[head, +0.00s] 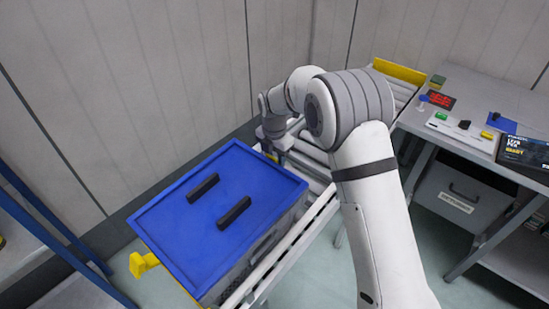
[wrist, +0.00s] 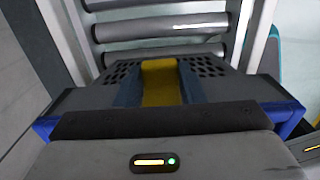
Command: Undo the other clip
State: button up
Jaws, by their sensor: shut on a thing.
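A grey tote (head: 238,277) with a blue lid (head: 165,218) sits on the roller conveyor. Two black bars (head: 203,186) lie on the lid. A yellow clip (head: 144,264) juts outward from the tote's near-left end. My gripper (head: 270,155) is at the opposite, far end of the tote, low beside the lid's edge; its fingers are mostly hidden in the head view. In the wrist view my gripper (wrist: 160,82) is shut with its blue-grey fingers on either side of the other yellow clip (wrist: 160,84).
Conveyor rollers (head: 309,157) run on beyond the tote, with a yellow end stop (head: 399,71) at the far end. A grey workbench (head: 480,90) with small coloured items stands at right. A wall is close behind the tote. A blue frame (head: 50,215) stands at left.

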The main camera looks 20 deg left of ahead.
jog(key=shift+f, duration=0.1)
jog(key=t+h+b, duration=0.1)
jog(key=t+b, duration=0.2)
jog(key=b, duration=0.1)
jog(key=t+b, duration=0.1)
jog(key=b, duration=0.2)
jog(key=t+h+b, duration=0.1)
jog(key=t+b, duration=0.1)
jog(key=b, duration=0.1)
jog(key=shift+w+r+h, duration=0.15)
jog(key=shift+r+h, duration=0.15)
jog(key=shift+r, duration=0.05)
jog(key=t+b, duration=0.1)
jog(key=b, duration=0.1)
jog(key=r+t+h+b, duration=0.1)
jog(key=t+b, duration=0.1)
jog(key=b, duration=0.1)
jog(key=shift+t, duration=0.3)
jog(key=shift+r+t+h+b, duration=0.3)
jog(key=shift+t+b, duration=0.2)
jog(key=shift+b, duration=0.1)
jog(key=shift+r, duration=0.1)
jog(key=o, duration=1)
jog(key=shift+r, duration=0.1)
jog(key=v, duration=0.7)
jog(key=shift+s+a, duration=0.15)
jog(key=shift+s, duration=0.25)
